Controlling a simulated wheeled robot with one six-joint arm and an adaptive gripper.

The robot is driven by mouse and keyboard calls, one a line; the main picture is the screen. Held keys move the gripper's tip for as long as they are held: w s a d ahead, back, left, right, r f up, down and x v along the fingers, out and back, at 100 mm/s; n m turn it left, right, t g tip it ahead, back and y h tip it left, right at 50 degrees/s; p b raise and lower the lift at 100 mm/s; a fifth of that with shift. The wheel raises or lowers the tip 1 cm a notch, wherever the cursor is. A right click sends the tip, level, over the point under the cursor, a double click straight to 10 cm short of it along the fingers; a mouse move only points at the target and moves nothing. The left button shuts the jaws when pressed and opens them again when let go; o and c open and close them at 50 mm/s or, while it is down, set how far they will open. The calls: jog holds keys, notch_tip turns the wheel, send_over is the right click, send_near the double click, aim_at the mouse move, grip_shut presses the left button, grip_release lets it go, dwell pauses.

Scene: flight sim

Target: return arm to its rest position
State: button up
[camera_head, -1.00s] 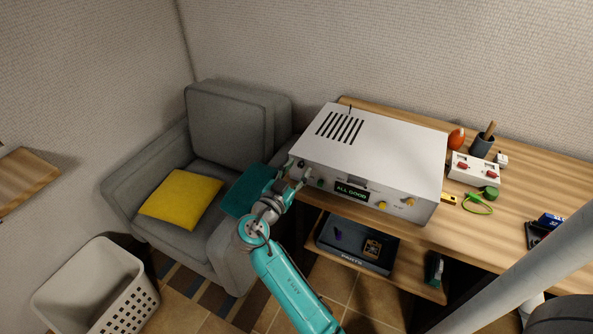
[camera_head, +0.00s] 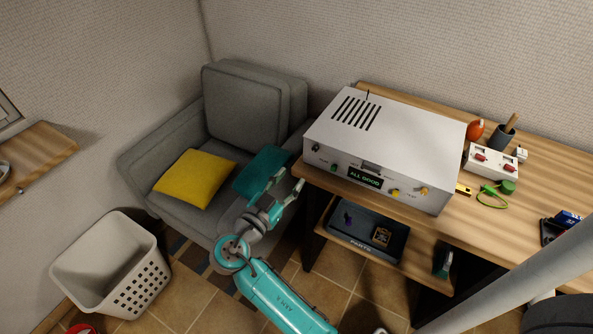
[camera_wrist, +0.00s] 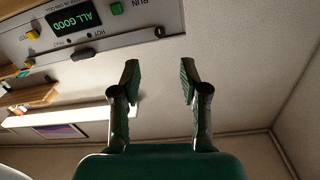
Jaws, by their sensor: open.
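My gripper (camera_head: 288,184) is at the end of my teal arm, just left of and in front of the white device (camera_head: 385,135) on the wooden desk. In the wrist view my gripper (camera_wrist: 158,85) has its two fingers well apart with nothing between them, so it is open. The device's front panel (camera_wrist: 85,30) shows upside down at the upper left of the wrist view, with a lit "ALL GOOD" display. The gripper is apart from the panel there.
A grey armchair (camera_head: 180,140) with a yellow cushion (camera_head: 196,178) stands left of the desk. A dark parts tray (camera_head: 345,246) sits on the shelf below. A white basket (camera_head: 150,290) stands on the floor. Tiled floor (camera_head: 320,285) is open below my arm.

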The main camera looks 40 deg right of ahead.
jog(key=shift+s+a, duration=0.1)
jog(key=shift+a, duration=0.25)
dwell(0.3)
jog(key=s+a+f+n+t+y, duration=0.1)
jog(key=s+f+n+t+y, duration=0.5)
jog(key=f+n, duration=0.6)
jog(key=s+a+f+n+y, duration=0.2)
jog(key=s+a+f+y, duration=0.2)
jog(key=s+f+y, duration=0.45)
jog(key=s+a+r+n+t+y, duration=0.1)
jog(key=s+a+r, duration=0.2)
jog(key=s+r, duration=0.4)
jog(key=s+a+r+n+t+y, duration=0.1)
jog(key=s+a+r+t, duration=0.1)
jog(key=s+r, duration=0.6)
jog(key=s+a, duration=0.1)
jog(key=s, duration=0.5)
jog(key=shift+s+a+y, duration=0.2)
jog(key=shift+a+y, duration=0.15)
